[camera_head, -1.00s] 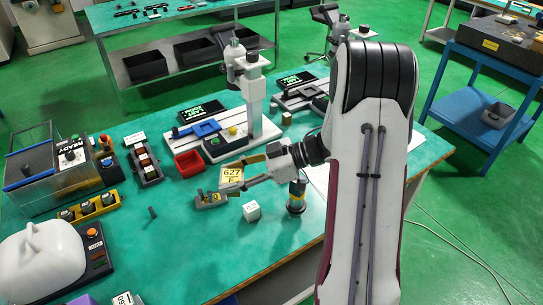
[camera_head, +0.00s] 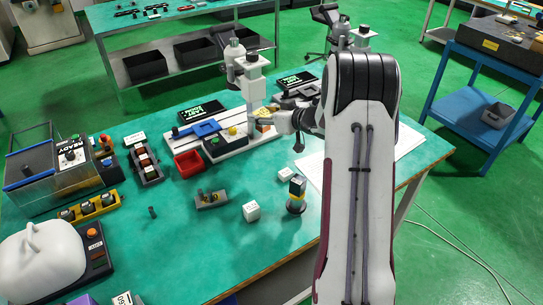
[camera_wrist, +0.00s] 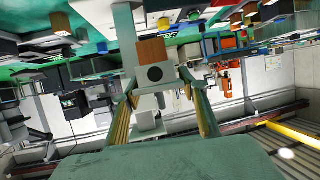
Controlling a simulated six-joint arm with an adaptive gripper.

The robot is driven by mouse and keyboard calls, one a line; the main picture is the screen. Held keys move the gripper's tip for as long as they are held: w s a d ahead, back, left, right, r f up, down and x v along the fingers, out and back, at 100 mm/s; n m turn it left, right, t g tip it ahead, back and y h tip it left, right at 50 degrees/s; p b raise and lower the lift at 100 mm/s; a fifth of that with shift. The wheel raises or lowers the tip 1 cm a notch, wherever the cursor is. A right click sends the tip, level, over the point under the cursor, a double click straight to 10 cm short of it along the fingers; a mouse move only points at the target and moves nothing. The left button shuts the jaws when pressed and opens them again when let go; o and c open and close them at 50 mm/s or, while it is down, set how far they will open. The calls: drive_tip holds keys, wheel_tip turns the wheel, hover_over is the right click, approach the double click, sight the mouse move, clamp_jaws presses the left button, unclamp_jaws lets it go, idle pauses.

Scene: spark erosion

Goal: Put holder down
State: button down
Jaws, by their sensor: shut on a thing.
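My gripper (camera_head: 265,118) is shut on the holder, in front of the white machine column (camera_head: 255,88) at the back of the teal bench. In the wrist view, the holder (camera_wrist: 157,76) is a pale grey block with a dark round hole and a brown block (camera_wrist: 152,50) against it. It sits between my two brass-and-green fingers (camera_wrist: 158,85). In the head view, the holder is small and partly hidden by my fingers; an orange-brown patch (camera_head: 262,127) shows just below them. I cannot tell whether the holder touches the machine.
The machine base (camera_head: 222,144) carries a blue clamp (camera_head: 205,129). A red bin (camera_head: 188,164), a grey stand with pegs (camera_head: 211,200), a white cube (camera_head: 251,211) and a dark-and-yellow post (camera_head: 297,194) stand nearby. The front middle of the bench is mostly clear.

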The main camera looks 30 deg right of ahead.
drive_tip(key=w+d+f+m+h, duration=0.1)
drive_tip(key=d+f+m+h, duration=0.1)
drive_tip(key=d+f, duration=0.2)
drive_tip(key=shift+w+d+f, duration=0.2)
drive_tip(key=shift+w+f, duration=0.1)
drive_tip(key=shift+w, duration=0.05)
drive_tip(key=shift+f, duration=0.1)
idle(0.3)
drive_tip(key=shift+f, duration=3)
drive_tip(key=shift+f, duration=1.9)
drive_tip(key=shift+f, duration=0.1)
